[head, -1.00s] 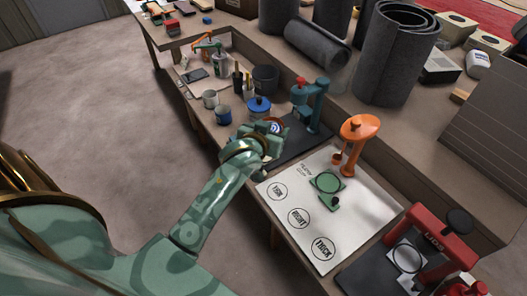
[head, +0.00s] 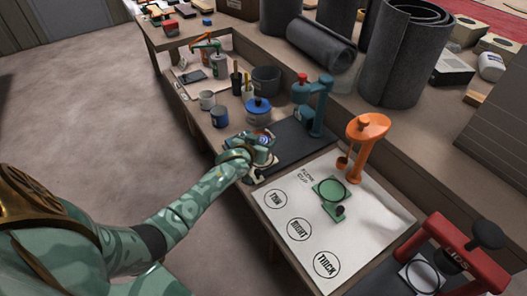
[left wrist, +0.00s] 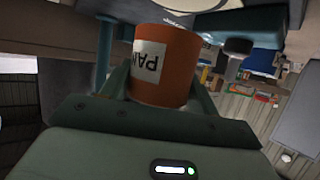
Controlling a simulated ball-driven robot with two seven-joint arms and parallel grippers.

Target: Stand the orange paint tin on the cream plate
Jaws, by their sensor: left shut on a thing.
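The orange paint tin (left wrist: 162,68), with a white label, is between the fingers of my left gripper (left wrist: 158,92). The label's lettering is upside down in the left wrist view. A cream round surface, probably the cream plate (left wrist: 190,4), is cut off at the top edge of that view, close to the tin's end. I cannot tell whether they touch. In the head view my left gripper (head: 262,152) is over the near-left part of the dark mat, and it largely hides the tin and what lies under it. My right gripper is not in view.
A teal stand (head: 320,105) rises from the dark mat (head: 290,145) just right of my gripper. A blue lidded pot (head: 258,111) and a blue tin (head: 219,117) are behind it. An orange stand (head: 365,140) and a white sheet (head: 375,210) are nearer.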

